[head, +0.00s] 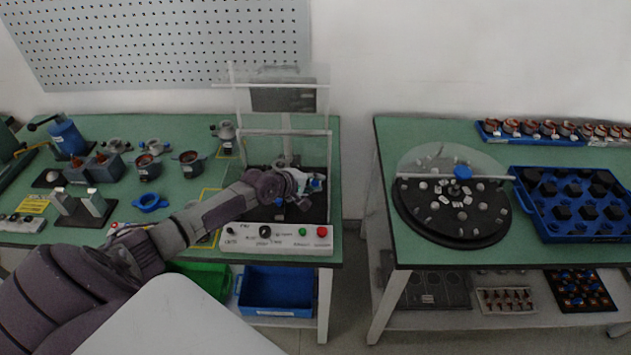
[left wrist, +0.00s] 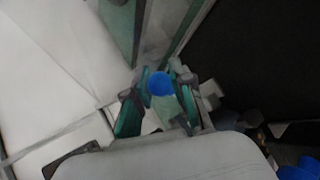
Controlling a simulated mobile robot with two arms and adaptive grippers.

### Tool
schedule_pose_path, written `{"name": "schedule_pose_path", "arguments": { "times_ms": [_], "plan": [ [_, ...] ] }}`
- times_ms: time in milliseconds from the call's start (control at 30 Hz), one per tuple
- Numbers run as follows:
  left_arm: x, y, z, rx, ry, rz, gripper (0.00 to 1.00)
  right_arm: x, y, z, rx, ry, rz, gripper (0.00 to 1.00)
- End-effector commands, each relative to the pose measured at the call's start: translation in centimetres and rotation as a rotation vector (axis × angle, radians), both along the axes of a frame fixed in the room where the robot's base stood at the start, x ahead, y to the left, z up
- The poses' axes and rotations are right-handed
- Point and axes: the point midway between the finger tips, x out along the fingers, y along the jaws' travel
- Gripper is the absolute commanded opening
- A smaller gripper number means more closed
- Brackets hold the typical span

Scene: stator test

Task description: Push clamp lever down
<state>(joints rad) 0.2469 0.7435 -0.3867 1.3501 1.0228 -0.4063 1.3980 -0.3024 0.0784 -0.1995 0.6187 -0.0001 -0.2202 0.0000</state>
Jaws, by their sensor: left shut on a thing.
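My left gripper (head: 304,187) reaches in from the left to the test station with the clear frame, just above and behind its white control panel (head: 278,238). In the left wrist view, the left gripper (left wrist: 160,98) has its teal-padded fingers closed on the clamp lever (left wrist: 160,84), whose round blue end shows between them. The lever's pale shaft runs down between the fingers. In the head view, my gripper hides most of the lever and clamp, with a little blue beside the fingers. My right gripper is not in view.
The clear frame (head: 331,125) rises around the work spot. A second table holds a round black turntable (head: 452,226) and a blue tray (head: 519,176). A gap separates the tables.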

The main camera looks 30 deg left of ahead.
Motion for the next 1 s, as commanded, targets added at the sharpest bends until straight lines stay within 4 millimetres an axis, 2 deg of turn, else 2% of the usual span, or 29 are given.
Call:
{"name": "schedule_pose_path", "arguments": {
  "times_ms": [133,167,300,333,700,867,1000],
  "plan": [
    [-0.1,-0.1,-0.2,0.0,0.006,-0.004,0.0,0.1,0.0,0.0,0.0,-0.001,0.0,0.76],
    [-0.1,-0.1,-0.2,0.0,0.006,-0.004,0.24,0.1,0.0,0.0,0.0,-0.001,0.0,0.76],
    [-0.1,-0.1,-0.2,0.0,0.007,-0.003,0.47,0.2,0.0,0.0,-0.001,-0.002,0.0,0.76],
    [-0.1,-0.1,-0.2,-0.001,0.006,-0.003,0.49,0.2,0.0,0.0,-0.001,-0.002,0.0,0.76],
    [-0.6,0.1,0.2,0.001,0.005,-0.003,0.49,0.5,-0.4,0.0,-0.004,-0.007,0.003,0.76],
    [-2.7,0.6,1.5,0.003,0.006,-0.004,0.49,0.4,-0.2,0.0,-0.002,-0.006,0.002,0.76],
    [-5.3,1.1,3.2,0.002,0.007,-0.005,0.49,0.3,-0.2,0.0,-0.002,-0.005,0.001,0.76]
  ]
}}
